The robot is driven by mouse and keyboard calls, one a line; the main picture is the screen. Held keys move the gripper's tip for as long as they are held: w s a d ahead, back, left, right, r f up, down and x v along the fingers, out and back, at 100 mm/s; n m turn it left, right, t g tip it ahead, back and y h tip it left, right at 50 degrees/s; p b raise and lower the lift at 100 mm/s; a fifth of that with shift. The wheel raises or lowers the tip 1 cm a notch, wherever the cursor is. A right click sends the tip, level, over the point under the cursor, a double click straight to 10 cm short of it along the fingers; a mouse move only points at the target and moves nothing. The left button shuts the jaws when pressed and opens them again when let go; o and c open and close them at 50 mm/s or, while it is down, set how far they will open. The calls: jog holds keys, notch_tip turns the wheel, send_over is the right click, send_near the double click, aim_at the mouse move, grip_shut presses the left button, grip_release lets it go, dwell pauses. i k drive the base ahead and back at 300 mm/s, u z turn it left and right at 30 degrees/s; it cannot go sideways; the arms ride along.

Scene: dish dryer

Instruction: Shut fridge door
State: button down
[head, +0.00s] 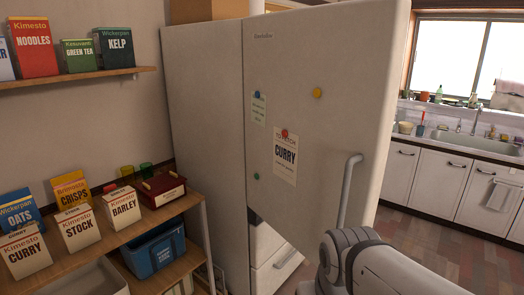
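The fridge (206,130) is a tall white unit in the middle of the head view. Its upper door (300,75) stands open, hinged at the left and swung out toward me. The door's lower edge slants out over a drawer front (268,248) below. A grey vertical bar handle (348,187) is near the door's right edge; its lower end runs down to my arm. Notes, a curry sheet and several magnets are on the door. My arm's links fill the bottom right, close to the handle. My gripper's fingers do not show.
At left, a wooden shelf unit (112,248) holds food boxes, a dark red box (160,190) and a blue bin (154,250). A wall shelf (80,78) holds more boxes. At right, a sink counter (455,145) with white cabinets stands beyond open floor (415,238).

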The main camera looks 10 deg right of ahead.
aim_at(322, 83)
jog(key=z, duration=0.05)
jog(key=i, duration=1)
jog(key=u, duration=0.2)
jog(key=k, duration=0.55)
jog(key=z, duration=1.15)
jog(key=k, duration=1.4)
jog(key=u, duration=0.55)
jog(key=i, duration=1)
jog(key=u, duration=0.1)
